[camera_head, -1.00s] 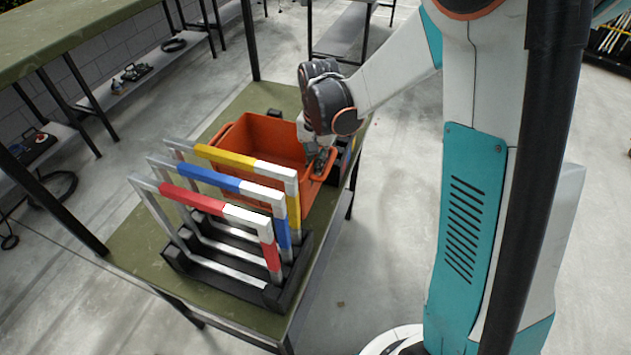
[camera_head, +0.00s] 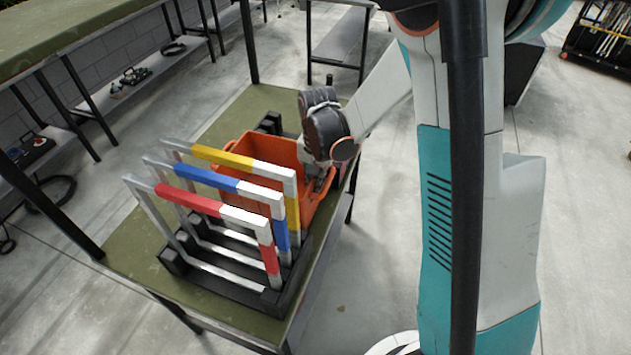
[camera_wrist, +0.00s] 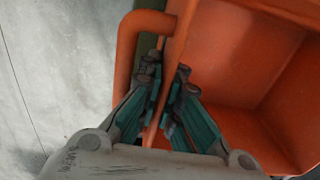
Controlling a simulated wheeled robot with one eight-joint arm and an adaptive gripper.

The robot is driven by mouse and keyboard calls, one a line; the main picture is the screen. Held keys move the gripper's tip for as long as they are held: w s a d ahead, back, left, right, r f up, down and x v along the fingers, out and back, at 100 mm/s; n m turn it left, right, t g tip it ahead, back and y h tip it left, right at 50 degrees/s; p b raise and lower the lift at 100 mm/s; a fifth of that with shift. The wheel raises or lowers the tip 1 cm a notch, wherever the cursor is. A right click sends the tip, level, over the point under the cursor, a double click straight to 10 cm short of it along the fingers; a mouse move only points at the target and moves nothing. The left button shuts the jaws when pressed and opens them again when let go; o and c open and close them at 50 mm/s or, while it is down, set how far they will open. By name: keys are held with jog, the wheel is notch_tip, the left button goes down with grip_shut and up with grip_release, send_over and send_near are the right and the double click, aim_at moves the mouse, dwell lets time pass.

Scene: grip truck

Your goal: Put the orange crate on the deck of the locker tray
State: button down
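The orange crate (camera_head: 262,150) is on the green table (camera_head: 135,240), behind the three coloured frames, which hide part of it. My gripper (camera_head: 320,178) reaches down at its right side. In the wrist view the gripper (camera_wrist: 167,78) has one finger on each side of the rim of the crate (camera_wrist: 225,60), close together and seemingly shut on it beside the handle. The inside of the crate that shows is empty. Whether the crate's bottom touches the table is hidden. I cannot identify the locker tray in these views.
Red (camera_head: 198,201), blue (camera_head: 205,178) and yellow (camera_head: 222,156) barred frames stand in a black rack (camera_head: 245,290) at the near end. A black holder (camera_head: 271,122) shows behind the crate. Another green bench (camera_head: 60,30) is at upper left. Open floor (camera_head: 370,270) lies right.

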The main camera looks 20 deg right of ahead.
jog(key=c, duration=1.8)
grip_release()
notch_tip(320, 180, up, 12)
jog(key=r+p, duration=0.1)
jog(key=p, duration=0.2)
jog(key=s+r+n+t, duration=0.3)
jog(key=s+r, duration=0.2)
jog(key=s, duration=0.4)
jog(key=s+d+r+n+t, duration=0.1)
jog(key=s+r+n+t, duration=0.2)
jog(key=s+r, duration=0.3)
jog(key=s+n, duration=0.1)
jog(key=s, duration=0.2)
jog(key=shift+s+d, duration=0.2)
jog(key=shift+s, duration=0.05)
jog(key=shift+o, duration=0.4)
jog(key=shift+s+n+t, duration=0.3)
jog(key=shift+s+t, duration=0.2)
